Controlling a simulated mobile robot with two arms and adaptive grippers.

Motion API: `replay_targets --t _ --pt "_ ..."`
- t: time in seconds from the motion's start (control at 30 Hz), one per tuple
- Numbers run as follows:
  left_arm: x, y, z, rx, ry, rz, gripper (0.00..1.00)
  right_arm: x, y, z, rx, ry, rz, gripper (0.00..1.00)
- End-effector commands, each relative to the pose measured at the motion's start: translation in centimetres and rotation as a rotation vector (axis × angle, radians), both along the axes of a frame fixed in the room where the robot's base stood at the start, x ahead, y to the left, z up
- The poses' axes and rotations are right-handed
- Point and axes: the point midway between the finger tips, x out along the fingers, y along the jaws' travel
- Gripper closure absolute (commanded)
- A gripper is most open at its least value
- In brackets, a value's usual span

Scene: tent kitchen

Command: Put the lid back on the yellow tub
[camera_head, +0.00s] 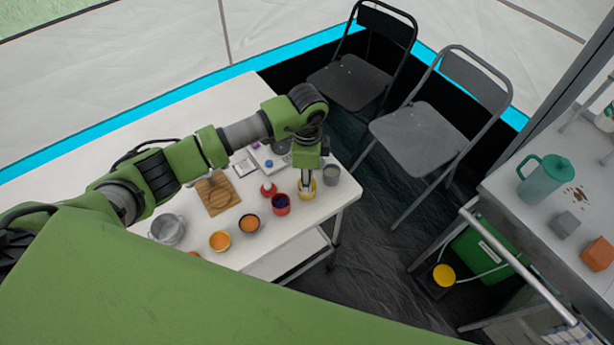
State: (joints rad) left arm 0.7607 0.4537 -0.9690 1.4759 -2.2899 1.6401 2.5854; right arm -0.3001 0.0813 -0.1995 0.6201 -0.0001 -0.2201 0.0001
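The gripper hides part of the tub's opening. I cannot make out a lid for it with certainty. A yellow round disc (443,275) sits on a dark object low at the right. My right gripper is not in view.
Near the tub stand a red tub (281,205), a grey cup (331,175), a small red item (268,190) and orange-filled tubs (249,223). A wooden board (216,194) and metal pot (167,229) are left. Folding chairs (420,139) stand beyond the table.

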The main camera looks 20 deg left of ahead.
Motion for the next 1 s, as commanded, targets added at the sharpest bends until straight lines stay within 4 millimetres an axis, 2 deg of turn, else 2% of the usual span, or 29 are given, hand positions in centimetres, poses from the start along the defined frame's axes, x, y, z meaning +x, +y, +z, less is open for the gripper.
replay_targets --t 0.3,0.33,0.4,0.63,0.67,0.7,0.73,1.0 --pt "-0.01 -0.01 -0.02 0.000 0.000 0.000 0.80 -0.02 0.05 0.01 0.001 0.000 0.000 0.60" --pt "-0.01 -0.01 -0.02 0.000 0.000 0.000 0.61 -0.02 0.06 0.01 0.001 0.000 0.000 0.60" --pt "-0.01 -0.01 -0.02 0.000 0.000 0.000 0.49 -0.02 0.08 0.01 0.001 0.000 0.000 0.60" --pt "-0.01 0.00 -0.01 0.000 0.000 0.000 0.49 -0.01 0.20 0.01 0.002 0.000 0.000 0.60" --pt "-0.01 0.00 -0.02 0.000 0.000 0.000 0.44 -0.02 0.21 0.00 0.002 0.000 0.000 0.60" --pt "-0.01 0.00 -0.02 0.000 0.000 0.000 0.34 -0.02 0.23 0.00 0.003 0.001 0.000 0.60" --pt "-0.01 0.00 -0.02 0.000 0.000 0.000 0.32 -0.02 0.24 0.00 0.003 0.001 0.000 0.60" --pt "-0.01 0.00 -0.01 0.000 0.000 0.000 0.32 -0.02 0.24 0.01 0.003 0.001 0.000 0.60"
